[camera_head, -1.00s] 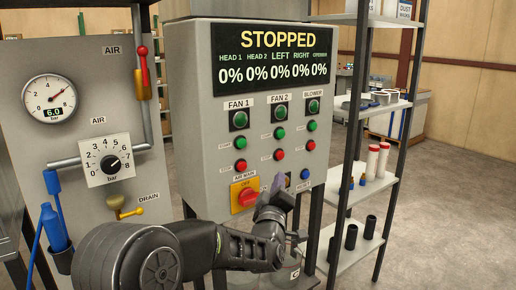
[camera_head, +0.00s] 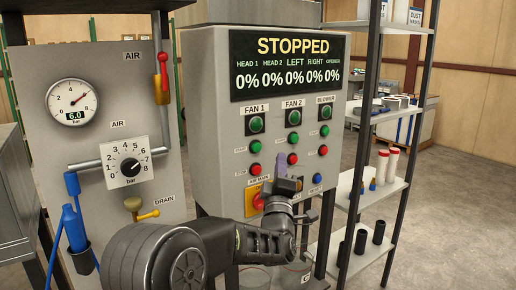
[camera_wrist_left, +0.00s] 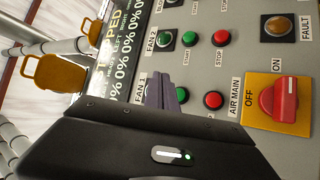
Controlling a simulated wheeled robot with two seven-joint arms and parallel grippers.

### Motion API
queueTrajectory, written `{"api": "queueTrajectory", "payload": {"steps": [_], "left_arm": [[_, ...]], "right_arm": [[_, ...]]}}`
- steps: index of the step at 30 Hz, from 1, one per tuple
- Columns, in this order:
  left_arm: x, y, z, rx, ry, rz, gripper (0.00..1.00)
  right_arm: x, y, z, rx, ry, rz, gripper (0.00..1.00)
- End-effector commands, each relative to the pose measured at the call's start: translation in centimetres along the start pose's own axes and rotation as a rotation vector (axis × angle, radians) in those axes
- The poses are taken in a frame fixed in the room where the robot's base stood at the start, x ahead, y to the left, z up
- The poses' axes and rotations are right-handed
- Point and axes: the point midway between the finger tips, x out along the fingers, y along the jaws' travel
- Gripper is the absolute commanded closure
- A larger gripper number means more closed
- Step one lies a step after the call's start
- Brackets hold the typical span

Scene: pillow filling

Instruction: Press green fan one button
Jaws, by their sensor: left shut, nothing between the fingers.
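The control panel (camera_head: 215,110) carries a display reading STOPPED and all zeros. Under FAN 1 is a black-framed green lamp (camera_head: 256,124), with a green start button (camera_head: 254,147) and a red stop button (camera_head: 254,169) below. My left gripper (camera_head: 291,160) is shut and empty, in front of the panel below the FAN 2 column and to the right of the FAN 1 buttons. In the left wrist view, its purple-grey fingers (camera_wrist_left: 160,92) cover the FAN 1 lamp and reach the edge of the green start button (camera_wrist_left: 182,94). Contact cannot be told. My right gripper is out of view.
The red-and-yellow AIR MAIN switch (camera_wrist_left: 280,100) sits below the FAN 1 column. A gauge board (camera_head: 110,60) with a regulator knob (camera_head: 128,167) stands at left. A shelf rack (camera_head: 385,190) stands at right. Open floor lies beyond it.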

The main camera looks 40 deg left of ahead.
Motion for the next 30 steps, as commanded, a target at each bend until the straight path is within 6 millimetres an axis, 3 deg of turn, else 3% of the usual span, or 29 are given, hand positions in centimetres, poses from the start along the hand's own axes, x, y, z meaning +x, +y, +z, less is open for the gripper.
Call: {"api": "queueTrajectory", "payload": {"steps": [11,13,18,30], "left_arm": [[3.4,-2.3,-2.5,0.006,0.000,0.000,1.00],[3.7,-3.3,-2.8,0.003,0.002,0.000,1.00],[4.8,-3.8,-3.5,0.002,0.001,0.001,1.00],[5.2,-3.9,-3.8,0.002,0.000,-0.001,1.00]], "right_arm": [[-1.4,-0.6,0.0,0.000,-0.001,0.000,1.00],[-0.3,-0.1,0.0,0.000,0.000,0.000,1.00],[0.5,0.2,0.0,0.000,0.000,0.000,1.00],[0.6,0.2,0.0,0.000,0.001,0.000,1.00]]}}
